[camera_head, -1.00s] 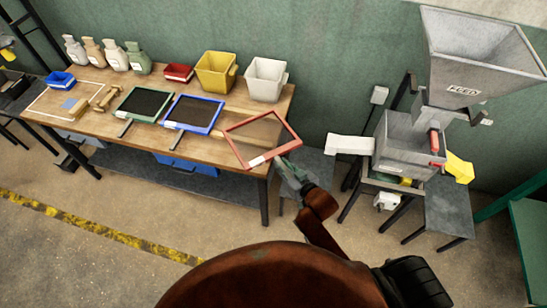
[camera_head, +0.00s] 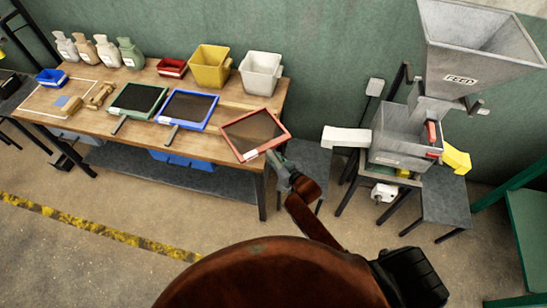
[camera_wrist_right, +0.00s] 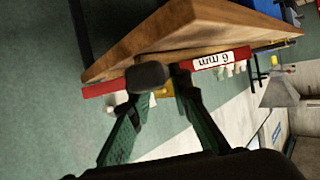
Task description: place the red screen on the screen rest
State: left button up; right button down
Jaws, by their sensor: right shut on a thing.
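The red screen (camera_head: 229,141) is a red rectangular frame with dark mesh. It is at the right end of the wooden table, over the front right corner, to the right of the blue screen. My right gripper (camera_head: 277,166) is shut on its handle, at the near side of the frame. In the right wrist view the red frame edge (camera_wrist_right: 236,57) carries a "6 mm" label, and the dark handle end (camera_wrist_right: 148,77) is at the fingers (camera_wrist_right: 158,85). I cannot tell whether the screen touches the table, and no separate screen rest can be made out. My left gripper is out of view.
The blue screen (camera_head: 214,118) and green screen (camera_head: 113,105) lie on the wooden table (camera_head: 210,146), handles toward the front. Yellow (camera_head: 210,72) and white (camera_head: 262,77) bins stand behind. A grey machine with a feed hopper (camera_head: 480,50) stands to the right.

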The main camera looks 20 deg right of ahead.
jog(key=shift+r, duration=0.1)
jog(key=c, duration=1.8)
grip_release()
jog(key=shift+o, duration=0.2)
jog(key=v, duration=1.2)
jog(key=shift+p, duration=0.4)
